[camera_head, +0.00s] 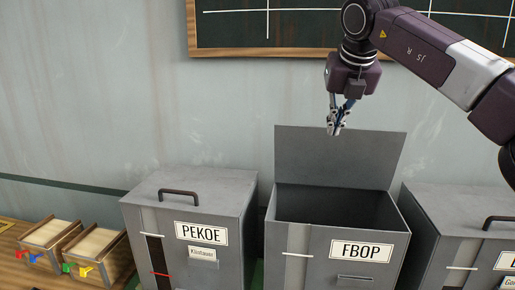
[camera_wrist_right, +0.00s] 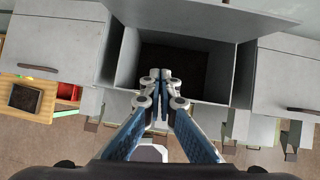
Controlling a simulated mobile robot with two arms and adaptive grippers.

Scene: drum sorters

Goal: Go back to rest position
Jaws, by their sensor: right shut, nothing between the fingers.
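My right gripper (camera_head: 336,130) is shut and empty, pointing down above the FBOP bin, level with the top of its raised lid. It also shows in the right wrist view (camera_wrist_right: 160,76), fingers together, over the bin's opening. The grey FBOP bin (camera_head: 340,245) has its lid (camera_head: 335,157) standing open at the back, and its inside looks dark. My left gripper is in neither view.
The PEKOE bin (camera_head: 190,250) at left has its lid closed. Another closed bin (camera_head: 455,225) stands at right, partly cut off. Wooden boxes (camera_head: 105,250) with coloured clips stand at far left. A chalkboard (camera_head: 260,52) hangs on the wall behind.

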